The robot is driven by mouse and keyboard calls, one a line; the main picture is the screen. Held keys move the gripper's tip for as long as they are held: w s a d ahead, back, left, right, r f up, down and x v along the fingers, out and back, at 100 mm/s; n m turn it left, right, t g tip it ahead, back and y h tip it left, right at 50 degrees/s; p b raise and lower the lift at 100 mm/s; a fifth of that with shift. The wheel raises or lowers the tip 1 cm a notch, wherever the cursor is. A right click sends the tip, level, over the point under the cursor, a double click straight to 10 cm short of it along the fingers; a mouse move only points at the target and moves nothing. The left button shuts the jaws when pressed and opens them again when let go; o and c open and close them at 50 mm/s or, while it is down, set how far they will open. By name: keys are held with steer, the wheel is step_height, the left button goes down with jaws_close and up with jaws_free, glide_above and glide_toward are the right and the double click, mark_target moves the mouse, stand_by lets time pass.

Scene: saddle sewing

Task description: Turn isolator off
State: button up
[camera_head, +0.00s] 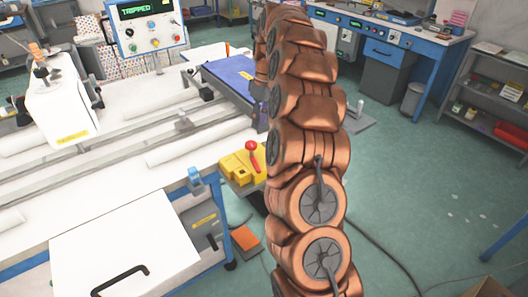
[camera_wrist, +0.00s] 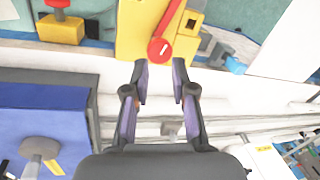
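The isolator is a yellow box (camera_head: 238,168) with a red handle (camera_head: 252,154), at the table's end beside my copper-coloured arm in the head view. The head view does not clearly show my gripper.
A control panel (camera_head: 146,28) with a display reading "TRIPPED" stands behind the white sewing table (camera_head: 128,262). A blue-topped unit (camera_head: 228,76) is beyond the isolator. Open green floor lies right of my arm.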

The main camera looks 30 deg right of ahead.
steer(key=s+d+f+m+y, duration=0.1)
steer(key=m, duration=0.2)
steer(key=s+d+f+m+y, duration=0.1)
steer(key=d+m, duration=0.1)
steer(key=m, duration=0.2)
steer(key=s+d+f+m+y, duration=0.1)
steer(key=f+m, duration=0.1)
steer(key=m, duration=0.2)
steer(key=shift+d, duration=0.3)
jaws_close()
steer(key=s+d+f+m+t+y+b, duration=0.1)
steer(key=d+m, duration=0.4)
steer(key=m, duration=0.8)
steer(key=shift+s+d+f+t+y, duration=0.4)
steer(key=shift+s+f+t+y, duration=0.4)
steer(key=shift+s+y, duration=0.6)
